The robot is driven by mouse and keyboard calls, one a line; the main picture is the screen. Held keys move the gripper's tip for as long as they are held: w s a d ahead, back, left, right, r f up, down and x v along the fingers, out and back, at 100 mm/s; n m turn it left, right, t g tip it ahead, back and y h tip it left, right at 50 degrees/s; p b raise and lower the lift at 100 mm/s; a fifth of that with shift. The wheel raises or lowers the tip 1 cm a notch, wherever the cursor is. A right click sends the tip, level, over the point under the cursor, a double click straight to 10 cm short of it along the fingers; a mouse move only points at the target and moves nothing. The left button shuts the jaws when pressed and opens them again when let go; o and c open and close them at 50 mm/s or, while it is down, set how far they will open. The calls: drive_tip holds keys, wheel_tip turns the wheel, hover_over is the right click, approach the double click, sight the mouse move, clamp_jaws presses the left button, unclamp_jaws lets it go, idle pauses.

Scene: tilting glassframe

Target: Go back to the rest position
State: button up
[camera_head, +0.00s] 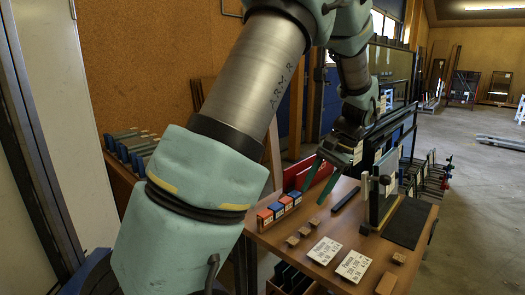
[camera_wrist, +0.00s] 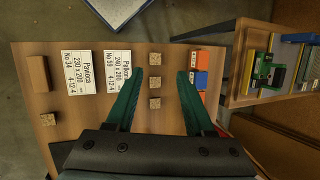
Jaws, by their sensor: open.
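My gripper (camera_head: 325,177) is open and empty, with two green fingers held above the wooden table (camera_head: 262,241). In the wrist view the open fingers (camera_wrist: 164,90) point at the table, and a column of small wooden blocks (camera_wrist: 154,80) lies between them. The fingers appear apart from the things on the table.
Two white labels (camera_head: 353,266) lie on the table near the small blocks (camera_head: 305,231). Red and blue blocks (camera_head: 278,210) stand at the left edge. An upright glass frame (camera_head: 383,190) and a dark mat (camera_head: 405,222) are at the right. Open floor (camera_head: 490,200) lies beyond.

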drive_tip(key=s+a+f+n+t+h, duration=0.1)
drive_tip(key=s+a+n, duration=0.3)
drive_tip(key=a, duration=0.6)
drive_tip(key=s+a+n+h, duration=0.3)
drive_tip(key=s+a+h, duration=0.1)
drive_tip(key=a, duration=0.6)
drive_tip(key=shift+s+a+f+n+t, duration=0.2)
drive_tip(key=shift+s+f+n+t, duration=0.2)
drive_tip(key=shift+s, duration=0.25)
